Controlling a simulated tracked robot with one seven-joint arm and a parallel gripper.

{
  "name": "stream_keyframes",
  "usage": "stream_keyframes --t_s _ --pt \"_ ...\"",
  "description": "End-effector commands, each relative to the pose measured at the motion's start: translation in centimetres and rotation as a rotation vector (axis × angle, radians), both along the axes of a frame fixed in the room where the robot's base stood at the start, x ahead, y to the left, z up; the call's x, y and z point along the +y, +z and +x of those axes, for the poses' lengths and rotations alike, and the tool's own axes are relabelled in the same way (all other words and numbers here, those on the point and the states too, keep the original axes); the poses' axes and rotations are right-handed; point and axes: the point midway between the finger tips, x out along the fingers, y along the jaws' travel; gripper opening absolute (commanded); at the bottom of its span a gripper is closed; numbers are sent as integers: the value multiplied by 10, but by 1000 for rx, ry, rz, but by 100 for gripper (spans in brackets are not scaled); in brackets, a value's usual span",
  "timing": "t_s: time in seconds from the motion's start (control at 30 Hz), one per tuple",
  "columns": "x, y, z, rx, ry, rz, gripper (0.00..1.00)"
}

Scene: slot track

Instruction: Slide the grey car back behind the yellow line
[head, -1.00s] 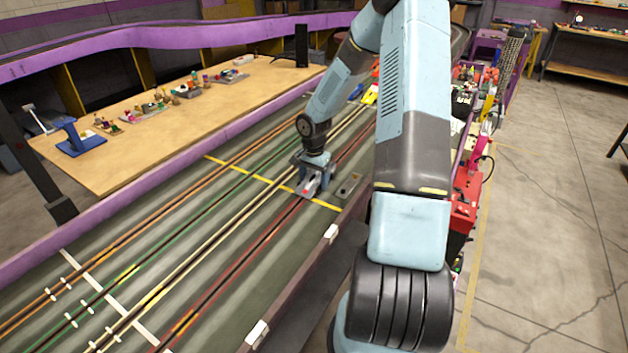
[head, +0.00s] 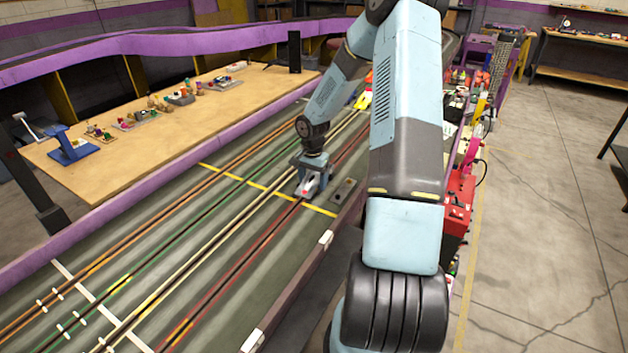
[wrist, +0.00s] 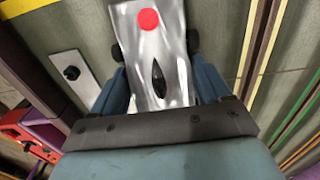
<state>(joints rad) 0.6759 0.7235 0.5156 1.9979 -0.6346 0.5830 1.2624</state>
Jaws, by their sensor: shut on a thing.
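The grey car (wrist: 177,50), silver with a red round spot, lies between the fingers of my gripper (wrist: 162,88) in the wrist view. My gripper is shut on its sides; the car's front end is cut off at the top. In the head view my gripper (head: 311,178) is low over the red lane, and the car (head: 304,189) shows only partly under it. The yellow line (head: 240,181) crosses the track. The car's nose is close to its far side; I cannot tell whether it overlaps the line. A bit of the yellow line shows at top left in the wrist view (wrist: 22,6).
A small grey plate with a dark knob (head: 344,192) sits beside the lane, near the track edge. Orange, green and cream lanes run alongside to the left. A wooden table (head: 130,145) with small items stands beyond the purple wall. A white line (head: 90,290) crosses the nearer track.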

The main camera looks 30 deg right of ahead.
Motion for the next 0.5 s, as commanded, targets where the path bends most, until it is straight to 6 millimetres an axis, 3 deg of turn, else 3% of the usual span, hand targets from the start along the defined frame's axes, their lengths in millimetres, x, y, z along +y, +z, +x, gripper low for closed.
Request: stream_keyframes --t_s 0.07,0.1,0.3,0.5 --pt "0 0 0 0 0 0 60" --pt "0 0 0 0 0 0 79" --pt "0 0 0 0 0 0 98" --pt "0 0 0 0 0 0 100"
